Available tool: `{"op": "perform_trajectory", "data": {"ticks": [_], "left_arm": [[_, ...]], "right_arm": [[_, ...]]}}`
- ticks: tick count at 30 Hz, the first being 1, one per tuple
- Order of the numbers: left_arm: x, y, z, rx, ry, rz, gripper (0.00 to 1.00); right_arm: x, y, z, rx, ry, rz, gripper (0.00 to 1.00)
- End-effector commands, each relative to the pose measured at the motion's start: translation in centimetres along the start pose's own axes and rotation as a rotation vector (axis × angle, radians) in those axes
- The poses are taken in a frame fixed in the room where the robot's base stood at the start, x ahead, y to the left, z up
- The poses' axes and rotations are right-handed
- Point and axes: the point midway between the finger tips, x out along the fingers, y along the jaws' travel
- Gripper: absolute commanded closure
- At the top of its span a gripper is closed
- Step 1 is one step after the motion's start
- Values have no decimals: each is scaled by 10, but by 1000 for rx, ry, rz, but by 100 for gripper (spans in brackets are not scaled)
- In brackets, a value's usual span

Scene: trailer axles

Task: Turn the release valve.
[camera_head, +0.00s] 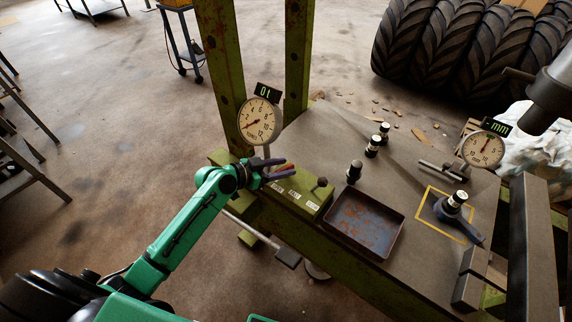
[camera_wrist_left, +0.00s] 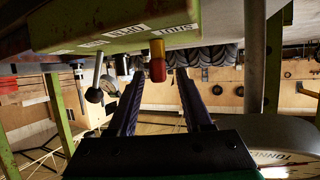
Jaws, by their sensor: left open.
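A green valve block (camera_head: 305,188) with several white labels sits at the left edge of the bench, below a round gauge. A red and yellow piece, apparently the release valve's handle (camera_wrist_left: 157,62), sticks out of the block. My left gripper (camera_head: 288,167) has purple fingers and is at the block's left end. In the left wrist view the gripper (camera_wrist_left: 160,74) is open, with the handle between and just beyond its fingertips. I cannot tell whether a finger touches it. My right gripper is out of view.
The left gauge (camera_head: 260,121) stands close behind my left gripper, with green posts (camera_head: 222,60) beyond. A rusty tray (camera_head: 364,223), several black-and-silver parts and a yellow square outline lie on the bench (camera_head: 335,135). Another gauge (camera_head: 483,149) is at right.

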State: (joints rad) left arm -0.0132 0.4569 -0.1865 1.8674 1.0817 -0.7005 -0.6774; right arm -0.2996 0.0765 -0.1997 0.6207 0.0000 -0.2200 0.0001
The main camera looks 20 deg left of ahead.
Motion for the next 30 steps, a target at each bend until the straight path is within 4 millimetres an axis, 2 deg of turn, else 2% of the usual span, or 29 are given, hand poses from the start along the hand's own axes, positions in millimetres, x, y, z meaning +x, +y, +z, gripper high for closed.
{"op": "perform_trajectory", "data": {"ticks": [3, 11, 12, 15, 20, 22, 30], "left_arm": [[12, 0, 0, 0, 0, 1, 50], [14, 0, 0, 2, -1, 0, 50], [14, 0, 0, 1, -1, 0, 65], [14, 0, 0, 1, -1, 0, 100], [14, 0, 0, -1, -1, -2, 100], [13, 0, -2, -9, -3, -18, 100], [10, 2, -9, -97, -4, -214, 100]], "right_arm": [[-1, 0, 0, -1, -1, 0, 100], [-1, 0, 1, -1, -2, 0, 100], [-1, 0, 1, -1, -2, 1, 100], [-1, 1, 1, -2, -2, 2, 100], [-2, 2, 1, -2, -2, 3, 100], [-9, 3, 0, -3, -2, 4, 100], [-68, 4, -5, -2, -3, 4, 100]]}}
